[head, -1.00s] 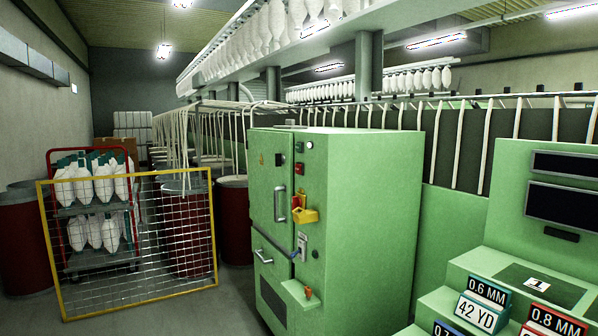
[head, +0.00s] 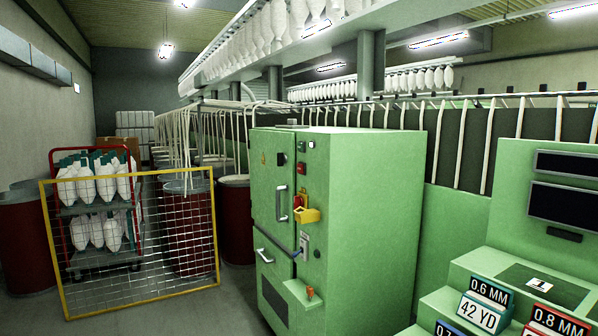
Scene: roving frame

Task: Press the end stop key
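A green control cabinet (head: 370,220) stands in the middle of the head view. Its narrow front carries small controls: a red button or lamp (head: 301,168), a green one (head: 312,145), a yellow box with a red part (head: 306,213), and a grey latch with a blue piece (head: 302,246). An orange-red knob (head: 310,293) sits on a small ledge lower down. No label reading end stop is legible, so I cannot tell which is that key. Neither of my grippers is in view.
A yellow-framed mesh gate (head: 135,240) stands left of the cabinet, with a bobbin trolley (head: 100,215) behind it. Dark red drums (head: 236,220) stand behind. A green stepped console (head: 520,270) with number signs is at the right. Grey floor shows at lower left.

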